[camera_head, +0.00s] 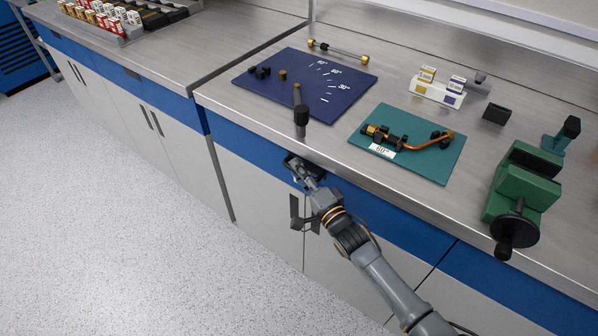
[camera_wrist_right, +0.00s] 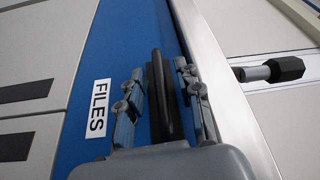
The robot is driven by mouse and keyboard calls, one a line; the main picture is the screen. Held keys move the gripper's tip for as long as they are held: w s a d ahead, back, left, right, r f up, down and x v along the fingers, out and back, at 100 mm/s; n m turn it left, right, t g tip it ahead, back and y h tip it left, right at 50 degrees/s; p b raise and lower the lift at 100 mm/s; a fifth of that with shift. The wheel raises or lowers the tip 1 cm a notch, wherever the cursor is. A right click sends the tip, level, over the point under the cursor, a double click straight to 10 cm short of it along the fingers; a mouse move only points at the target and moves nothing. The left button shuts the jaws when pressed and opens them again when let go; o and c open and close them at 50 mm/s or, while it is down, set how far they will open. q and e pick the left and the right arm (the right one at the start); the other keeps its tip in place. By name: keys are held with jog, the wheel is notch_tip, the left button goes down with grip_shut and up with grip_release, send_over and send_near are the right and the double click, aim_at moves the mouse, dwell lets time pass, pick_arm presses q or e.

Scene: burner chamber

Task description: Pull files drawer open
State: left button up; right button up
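The files drawer has a blue front (camera_head: 248,147) under the counter edge and looks closed, flush with the blue band. In the right wrist view its blue front (camera_wrist_right: 122,40) carries a white FILES label (camera_wrist_right: 98,107). Its black bar handle (camera_wrist_right: 160,95) lies between the two fingers of my right gripper (camera_wrist_right: 165,88). The fingers are apart on either side of the handle, with a visible gap on the left; contact on the right side is unclear. In the head view my right gripper (camera_head: 299,170) is at the drawer front and partly hides the handle. My left gripper is not in view.
Above the drawer, a dark tool (camera_head: 301,118) overhangs the counter edge from the blue mat (camera_head: 265,92). A teal mat (camera_head: 440,168) with a bent copper pipe and a green vise (camera_head: 525,180) are to the right. Cabinet doors with black handles are below. The floor at left is clear.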

jog(key=shift+w+a, duration=0.15)
jog(key=shift+c, duration=0.2)
grip_shut()
